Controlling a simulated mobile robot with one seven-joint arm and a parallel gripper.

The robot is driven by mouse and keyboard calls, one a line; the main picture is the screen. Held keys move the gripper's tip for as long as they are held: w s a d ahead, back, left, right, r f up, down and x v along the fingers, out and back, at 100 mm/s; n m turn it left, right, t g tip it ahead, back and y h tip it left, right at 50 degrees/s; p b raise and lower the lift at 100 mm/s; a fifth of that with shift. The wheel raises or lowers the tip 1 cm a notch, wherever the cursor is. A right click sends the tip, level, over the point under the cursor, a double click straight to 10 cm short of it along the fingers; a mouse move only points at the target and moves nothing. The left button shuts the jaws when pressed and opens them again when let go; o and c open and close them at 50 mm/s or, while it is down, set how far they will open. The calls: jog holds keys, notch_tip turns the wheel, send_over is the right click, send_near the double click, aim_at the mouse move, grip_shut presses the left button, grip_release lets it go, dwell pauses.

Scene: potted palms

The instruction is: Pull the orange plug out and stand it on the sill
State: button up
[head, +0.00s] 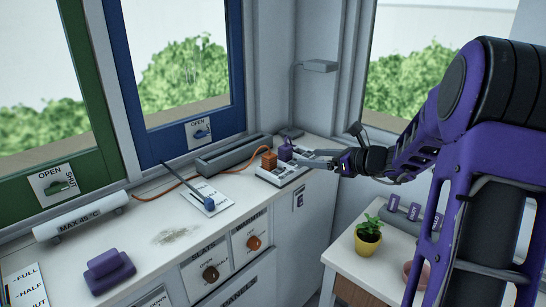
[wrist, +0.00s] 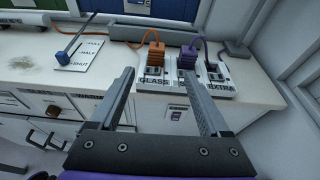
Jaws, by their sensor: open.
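The orange plug (head: 269,160) stands upright in the left socket plate of a row on the white sill (head: 140,228). In the wrist view, the plug (wrist: 155,55) sits above a plate marked GLASS, and its orange cord curves off to the left. A purple plug (head: 285,152) is in the plate just right of it, also in the wrist view (wrist: 188,57). My gripper (head: 308,159) is open and empty, reaching in from the right. In the wrist view its fingers (wrist: 158,76) are spread in front of the plugs, apart from the orange one.
A blue-knobbed lever (head: 209,203) on a marked plate, a grey trough (head: 233,153) and a purple block (head: 109,270) are on the sill. A lamp (head: 319,66) stands behind the sockets. A potted plant (head: 368,238) is on a lower table. Bare sill lies around the stain (head: 176,236).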

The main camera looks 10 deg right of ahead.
aim_at(274, 157)
jog(key=x, duration=1.2)
jog(key=shift+s+f+b, duration=0.1)
jog(key=shift+b, duration=0.2)
jog(key=shift+x, duration=2.65)
jog(key=shift+s+a+f, duration=0.15)
jog(key=shift+s, duration=0.05)
jog(key=shift+c, duration=0.3)
grip_shut()
